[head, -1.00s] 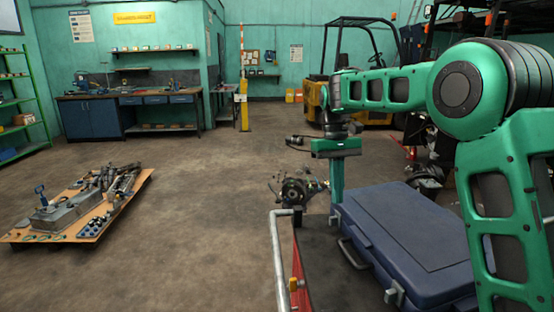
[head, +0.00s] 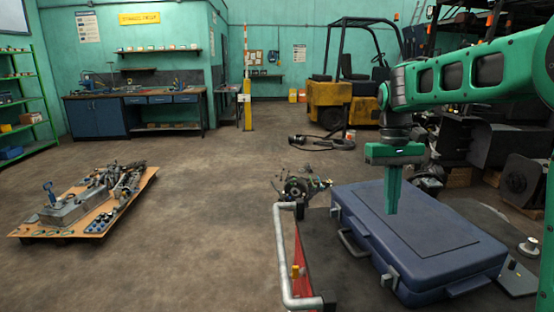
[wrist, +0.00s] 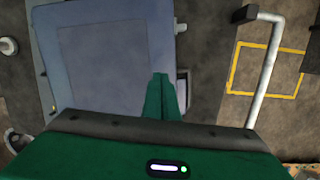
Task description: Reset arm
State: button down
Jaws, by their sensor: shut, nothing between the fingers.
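My green arm reaches in from the right in the head view. My gripper (head: 392,212) points down over the blue case (head: 440,240), with its fingers shut and empty. In the wrist view the closed fingers (wrist: 160,80) lie in front of the case's right edge, and the case (wrist: 70,60) fills the upper left. The case is closed. I cannot tell how far the fingertips are above its lid.
A grey metal rail (head: 281,255) stands left of the case. A mechanical part (head: 297,188) and a black hose (head: 322,142) lie beyond it. A yellow forklift (head: 345,95) stands behind. A pallet of parts (head: 95,228) lies at left; the middle floor is open.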

jog(key=shift+m+t, duration=0.3)
jog(key=shift+m, duration=0.5)
jog(key=s+d, duration=0.2)
jog(key=s, duration=0.1)
jog(key=s+d, duration=0.3)
jog(key=shift+s+d, duration=0.25)
jog(key=shift+d, duration=0.05)
jog(key=s+d+f+m, duration=0.1)
jog(key=s+d+f, duration=0.1)
jog(key=s, duration=0.6)
jog(key=s+d+f+m+t, duration=0.1)
jog(key=s+f, duration=0.3)
jog(key=s, duration=0.4)
jog(key=s+d+f+m, duration=0.3)
jog(key=s+d, duration=0.1)
jog(key=s, duration=0.5)
jog(key=shift+f+t+y, duration=0.25)
jog(key=shift+t+y, duration=0.05)
jog(key=shift+d, duration=0.1)
jog(key=shift+w+f, duration=0.25)
jog(key=shift+w, duration=0.35)
jog(key=shift+s+d, duration=0.1)
